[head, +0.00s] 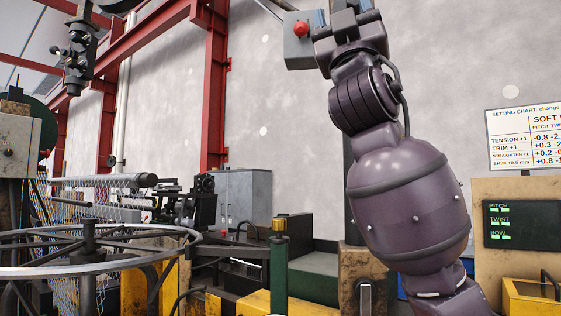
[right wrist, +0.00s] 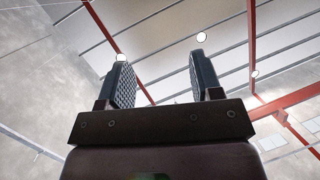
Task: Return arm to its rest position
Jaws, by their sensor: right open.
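My right arm stands raised on the right side of the head view, its purple links running up to the top edge. My right gripper (head: 344,10) is at the top of that arm, and its upper part is close to the frame edge. In the right wrist view the gripper (right wrist: 160,75) shows two dark ridged fingers, wide apart with nothing between them. They point up toward the ceiling (right wrist: 160,40). My left gripper is not in either view.
A grey box with a red button (head: 299,42) appears beside my right gripper; the gap is unclear. A metal wheel (head: 90,275) and chainlink mesh stand at left. A panel with PITCH, TWIST and BOW lights (head: 521,225) and a setting chart (head: 525,137) are at right.

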